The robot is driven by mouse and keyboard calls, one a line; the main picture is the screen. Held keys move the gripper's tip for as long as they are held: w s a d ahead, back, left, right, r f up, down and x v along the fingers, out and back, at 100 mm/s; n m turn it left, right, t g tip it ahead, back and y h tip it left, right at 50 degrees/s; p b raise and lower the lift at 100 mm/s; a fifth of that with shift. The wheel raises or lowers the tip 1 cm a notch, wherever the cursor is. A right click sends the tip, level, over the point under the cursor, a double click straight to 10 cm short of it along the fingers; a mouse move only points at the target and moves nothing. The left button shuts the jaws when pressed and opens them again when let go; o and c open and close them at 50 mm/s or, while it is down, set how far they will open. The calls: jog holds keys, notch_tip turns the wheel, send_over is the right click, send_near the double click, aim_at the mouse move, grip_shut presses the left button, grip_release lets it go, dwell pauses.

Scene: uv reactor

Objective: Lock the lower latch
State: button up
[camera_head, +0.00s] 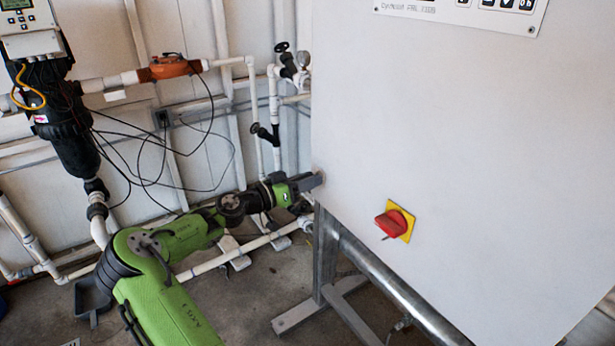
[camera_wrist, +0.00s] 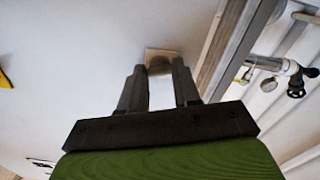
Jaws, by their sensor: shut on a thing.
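The lower latch (camera_wrist: 160,56) shows in the wrist view as a small pale square plate with a rounded knob, set on the white cabinet face near its edge. My gripper (camera_wrist: 160,72) has its two dark fingers on either side of the knob and is shut on it. In the head view my gripper (camera_head: 313,182) reaches the lower left edge of the white cabinet (camera_head: 450,120). There the latch is mostly hidden by the fingers, so I cannot tell its turn angle.
A red rotary switch (camera_head: 390,223) on a yellow plate sits on the cabinet front, right of my gripper. A metal stand (camera_head: 325,255) supports the cabinet. White pipes, valves, black cables and a black filter housing (camera_head: 65,130) line the wall at left.

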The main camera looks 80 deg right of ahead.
jog(key=shift+n+p, duration=5.05)
jog(key=shift+n, duration=1.95)
jog(key=o, duration=1.1)
jog(key=shift+c, duration=0.2)
jog(key=v, duration=1.5)
jog(key=shift+w+a+p, duration=0.3)
jog(key=shift+p, duration=0.1)
